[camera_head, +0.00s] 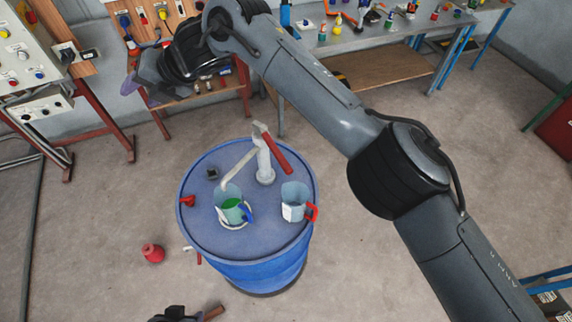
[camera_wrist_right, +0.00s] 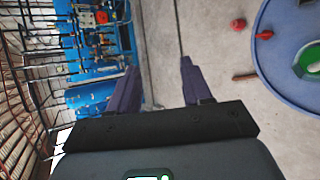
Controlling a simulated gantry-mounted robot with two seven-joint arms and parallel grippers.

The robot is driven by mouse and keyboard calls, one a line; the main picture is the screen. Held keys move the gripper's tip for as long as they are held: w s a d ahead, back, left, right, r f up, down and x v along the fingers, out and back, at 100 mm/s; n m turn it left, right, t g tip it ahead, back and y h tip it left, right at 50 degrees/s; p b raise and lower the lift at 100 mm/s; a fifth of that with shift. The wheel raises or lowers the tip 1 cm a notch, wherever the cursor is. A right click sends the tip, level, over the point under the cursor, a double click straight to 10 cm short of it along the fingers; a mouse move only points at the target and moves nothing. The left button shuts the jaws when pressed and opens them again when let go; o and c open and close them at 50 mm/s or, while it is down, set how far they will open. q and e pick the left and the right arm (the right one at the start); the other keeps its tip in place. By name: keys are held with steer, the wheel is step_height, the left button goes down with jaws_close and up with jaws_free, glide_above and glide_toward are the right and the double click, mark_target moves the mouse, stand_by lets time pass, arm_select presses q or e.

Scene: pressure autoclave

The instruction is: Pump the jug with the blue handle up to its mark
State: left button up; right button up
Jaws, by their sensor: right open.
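The jug with the blue handle (camera_head: 226,190) stands upright on the blue drum's lid (camera_head: 205,235), within a pale ring and under the pump spout. It holds green liquid below its rim; I cannot make out its mark. The wrist view shows part of the green liquid (camera_wrist_right: 314,62) at the right edge. The pump (camera_head: 264,160) rises from the lid behind the jugs, with a red lever (camera_head: 275,151) slanting down to the right. My right gripper (camera_head: 133,88) is open and empty, up left of the drum; its fingers show in the wrist view (camera_wrist_right: 158,75).
A jug with a red handle (camera_head: 295,196) stands right of the blue-handled one. A red object (camera_head: 152,253) lies on the floor left of the drum. Workbenches (camera_head: 385,38) with tools line the back. My right arm crosses above the floor right of the drum.

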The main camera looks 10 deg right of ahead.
steer(key=s+d+f+n+g+h, duration=0.3)
steer(key=s+d+f+n, duration=0.15)
steer(key=s+f, duration=0.3)
steer(key=m+h, duration=0.2)
steer(key=h, duration=0.6)
glide_above(286, 165)
steer(key=shift+n+g, duration=0.25)
steer(key=shift+g, duration=0.15)
step_height(286, 165, down, 7)
steer(key=shift+s+d+f+b, duration=0.15)
steer(key=shift+b, duration=0.25)
steer(key=shift+f+p, duration=0.85)
steer(key=shift+f, duration=4.25)
jaws_close()
